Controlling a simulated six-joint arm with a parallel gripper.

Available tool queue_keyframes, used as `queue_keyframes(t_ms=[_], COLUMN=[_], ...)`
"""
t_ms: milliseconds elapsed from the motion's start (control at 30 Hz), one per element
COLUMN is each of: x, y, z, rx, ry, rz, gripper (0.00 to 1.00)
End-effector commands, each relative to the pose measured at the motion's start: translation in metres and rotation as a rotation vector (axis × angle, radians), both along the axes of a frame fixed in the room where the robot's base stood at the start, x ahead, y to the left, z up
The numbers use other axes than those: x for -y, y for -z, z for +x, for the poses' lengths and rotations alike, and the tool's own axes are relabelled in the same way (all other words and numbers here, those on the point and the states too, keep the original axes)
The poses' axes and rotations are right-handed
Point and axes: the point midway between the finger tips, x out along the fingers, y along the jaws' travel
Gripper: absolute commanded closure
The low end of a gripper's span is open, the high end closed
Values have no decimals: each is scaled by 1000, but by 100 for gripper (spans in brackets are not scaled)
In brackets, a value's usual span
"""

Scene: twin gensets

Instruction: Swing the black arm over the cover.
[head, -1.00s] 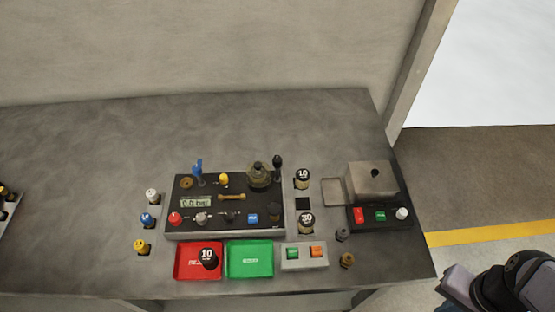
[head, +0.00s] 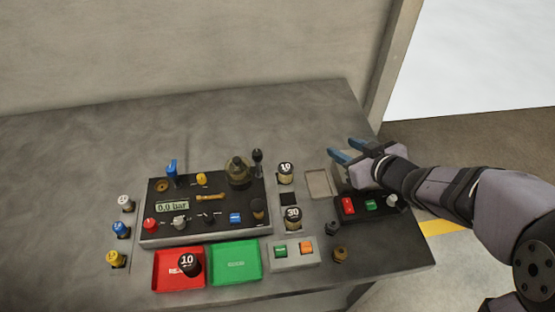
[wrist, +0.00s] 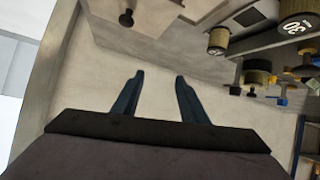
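A black-knobbed lever (head: 257,160) stands upright at the back right corner of the dark panel (head: 160,236). A smoky amber dome (head: 238,172) sits just left of it. I cannot tell for certain which parts are the black arm and the cover. My gripper (head: 342,148) is open and empty, right of the lever and apart from it, with its blue fingers pointing left. It hides most of the grey box at the right. In the wrist view the two open fingers (wrist: 155,82) show with nothing between them, and a small black knob (wrist: 127,18) shows beyond.
The panel carries several knobs, a blue lever (head: 171,170) and a gauge reading 0.0 bar. A red tray (head: 164,280) and green tray (head: 236,262) lie in front. The back left bench is clear.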

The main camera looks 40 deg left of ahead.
Motion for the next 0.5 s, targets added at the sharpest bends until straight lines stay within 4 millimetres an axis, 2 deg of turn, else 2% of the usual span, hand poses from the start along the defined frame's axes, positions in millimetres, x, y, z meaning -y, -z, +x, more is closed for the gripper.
queue_keyframes(t_ms=[33, 100, 200, 333, 500], x=[-29, -58, -84, -99, -103], y=[6, 5, 4, 3, 2], z=[-20, -47, -80, -107, -116], rx=[-3, -15, -39, -65, -75], ry=[-107, -233, -372, -475, -507], rz=[39, 87, 135, 166, 176], gripper=[61, 61, 61, 61, 61])
